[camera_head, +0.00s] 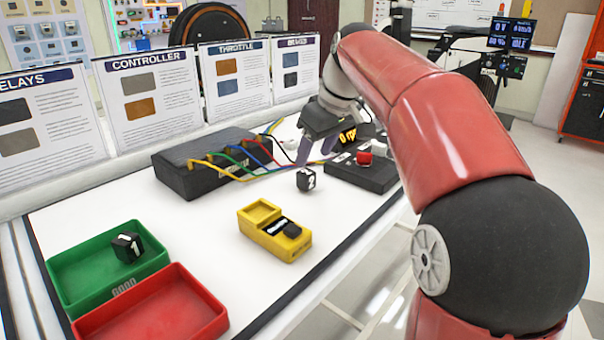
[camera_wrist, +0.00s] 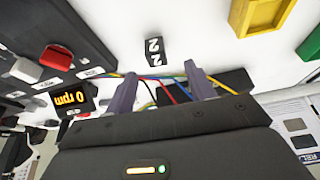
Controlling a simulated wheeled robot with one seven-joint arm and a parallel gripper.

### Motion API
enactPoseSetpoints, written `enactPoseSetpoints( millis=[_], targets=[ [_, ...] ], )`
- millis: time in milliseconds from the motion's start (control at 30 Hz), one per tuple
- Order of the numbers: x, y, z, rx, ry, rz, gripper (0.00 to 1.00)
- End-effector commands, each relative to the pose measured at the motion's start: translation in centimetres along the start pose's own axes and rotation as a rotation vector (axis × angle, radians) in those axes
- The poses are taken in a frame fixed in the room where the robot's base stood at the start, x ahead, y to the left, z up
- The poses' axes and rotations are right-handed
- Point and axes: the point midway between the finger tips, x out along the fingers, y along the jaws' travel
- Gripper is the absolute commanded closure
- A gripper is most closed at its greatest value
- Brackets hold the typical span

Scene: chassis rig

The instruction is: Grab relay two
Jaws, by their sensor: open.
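Relay two (camera_head: 306,180) is a small black cube marked with a white 2, standing on the white table between the black controller box and the throttle box. It also shows in the wrist view (camera_wrist: 153,52), beyond my fingertips and roughly between them, with two faces marked 2. My gripper (camera_head: 318,152) is above the table just behind relay two in the head view. In the wrist view my gripper (camera_wrist: 160,75) has its two grey-purple fingers spread apart with nothing between them. Relay two is apart from the fingers.
A black controller box (camera_head: 200,165) with colored wires stands behind. A black throttle box (camera_head: 365,172) with a red knob is on the right. A yellow tester (camera_head: 274,231) is in front. Relay one (camera_head: 127,247) lies in the green tray (camera_head: 75,285), beside an empty red tray (camera_head: 160,312).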

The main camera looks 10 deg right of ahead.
Motion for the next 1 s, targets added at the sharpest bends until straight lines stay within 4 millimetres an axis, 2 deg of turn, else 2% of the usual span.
enactPoseSetpoints(
  millis=[500,800,1000],
  targets=[
    [6.6,0.8,-0.3,0.001,-0.001,-0.001,0.45],
    [7.1,0.8,-0.3,0.001,0.0,0.001,0.45],
    [7.1,0.8,-0.3,0.001,0.0,0.001,0.72]
  ],
)
